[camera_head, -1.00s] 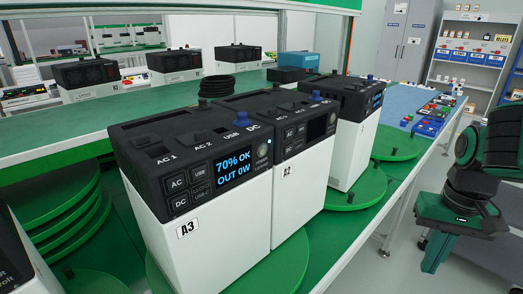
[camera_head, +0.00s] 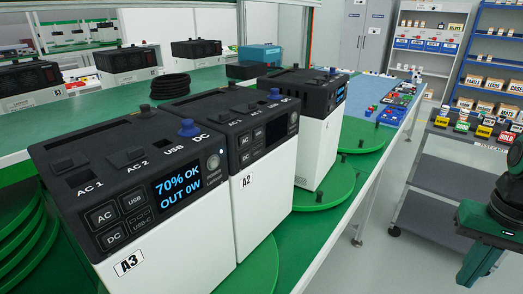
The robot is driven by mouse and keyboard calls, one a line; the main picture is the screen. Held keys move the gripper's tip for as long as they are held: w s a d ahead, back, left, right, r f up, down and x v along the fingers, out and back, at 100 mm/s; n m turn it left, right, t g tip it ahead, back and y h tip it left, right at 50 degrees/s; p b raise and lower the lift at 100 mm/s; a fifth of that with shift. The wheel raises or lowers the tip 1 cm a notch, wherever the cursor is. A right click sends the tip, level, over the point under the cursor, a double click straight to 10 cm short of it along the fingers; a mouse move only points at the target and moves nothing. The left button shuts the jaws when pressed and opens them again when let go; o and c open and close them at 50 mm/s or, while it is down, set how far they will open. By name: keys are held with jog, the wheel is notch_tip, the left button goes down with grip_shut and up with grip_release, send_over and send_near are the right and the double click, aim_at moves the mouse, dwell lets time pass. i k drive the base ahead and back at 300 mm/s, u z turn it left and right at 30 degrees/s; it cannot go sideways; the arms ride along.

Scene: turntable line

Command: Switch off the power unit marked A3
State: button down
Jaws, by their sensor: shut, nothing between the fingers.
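The power unit marked A3 (camera_head: 175,245) stands at the front left, a white box with a black top panel. Its screen (camera_head: 179,187) is lit and reads "70% OK OUT 0W". A round power button (camera_head: 213,161) sits right of the screen, and AC, USB and DC buttons (camera_head: 117,221) are to its left. A blue plug (camera_head: 189,128) stands in its DC socket. My gripper (camera_head: 474,272) is at the lower right edge, partly cut off, shut and empty, well away from the unit and touching nothing.
Unit A2 (camera_head: 252,213) stands close beside A3, its screen dark. Another unit (camera_head: 318,135) with a lit screen stands behind on a green turntable (camera_head: 345,185). A black cable coil (camera_head: 170,87) lies on the green bench. Floor is open between bench and grey trolley (camera_head: 420,206).

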aim_at(214, 161)
jog(key=z, duration=0.85)
jog(key=k, duration=2.65)
jog(key=u, duration=0.7)
jog(key=i, duration=1)
